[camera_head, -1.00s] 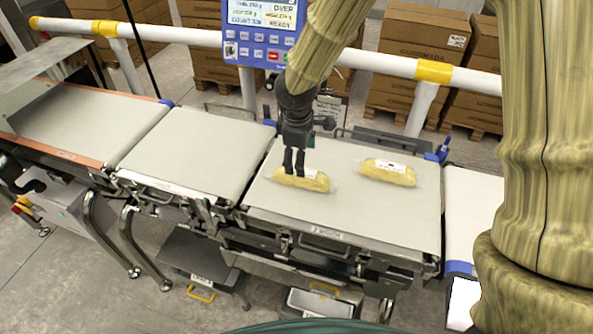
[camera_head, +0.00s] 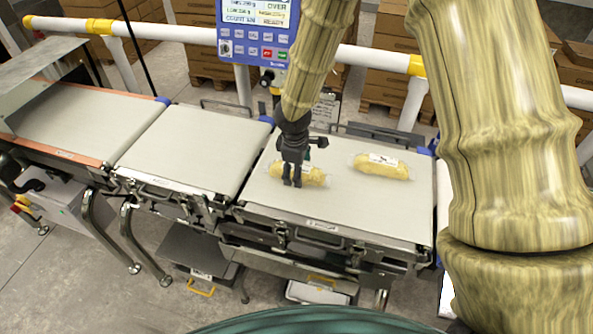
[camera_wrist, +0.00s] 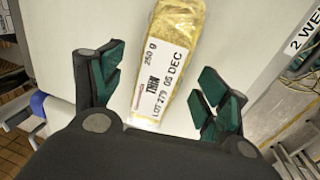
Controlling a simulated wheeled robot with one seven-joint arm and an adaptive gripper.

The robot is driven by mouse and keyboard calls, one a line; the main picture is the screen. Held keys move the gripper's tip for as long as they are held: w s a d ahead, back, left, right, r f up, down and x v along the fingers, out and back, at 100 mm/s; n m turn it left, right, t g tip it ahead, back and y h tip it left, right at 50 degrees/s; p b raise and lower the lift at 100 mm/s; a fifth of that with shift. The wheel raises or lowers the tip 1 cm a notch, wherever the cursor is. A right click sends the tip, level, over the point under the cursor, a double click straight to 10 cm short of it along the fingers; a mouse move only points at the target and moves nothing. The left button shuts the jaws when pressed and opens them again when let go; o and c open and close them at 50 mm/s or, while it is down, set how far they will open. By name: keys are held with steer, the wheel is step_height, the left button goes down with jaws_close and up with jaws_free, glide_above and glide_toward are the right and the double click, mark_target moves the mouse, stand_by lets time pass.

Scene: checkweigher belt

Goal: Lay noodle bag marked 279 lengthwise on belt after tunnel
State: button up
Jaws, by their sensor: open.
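The noodle bag marked 279 (camera_wrist: 172,55) is a clear bag of yellow noodles with a white label reading 250 g and LOT 279. It lies on the third belt section (camera_head: 372,212), left of a second bag, and also shows in the head view (camera_head: 313,177). My gripper (camera_head: 292,184) is over this bag in the head view and hides part of it. In the wrist view my gripper (camera_wrist: 160,92) is open, with its green-padded fingers apart on either side of the bag's labelled end. The tunnel (camera_head: 50,75) is a grey metal cover at the far left.
A second noodle bag (camera_head: 381,166) lies on the same section to the right. The middle belt section (camera_head: 195,150) and the belt by the tunnel (camera_head: 85,118) are bare. A blue display (camera_head: 256,32) and a white rail (camera_head: 180,33) stand behind.

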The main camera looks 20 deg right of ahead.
steer(key=shift+w+d+f, duration=0.1)
steer(key=shift+f, duration=0.85)
steer(key=c, duration=1.3)
steer(key=shift+r, duration=0.15)
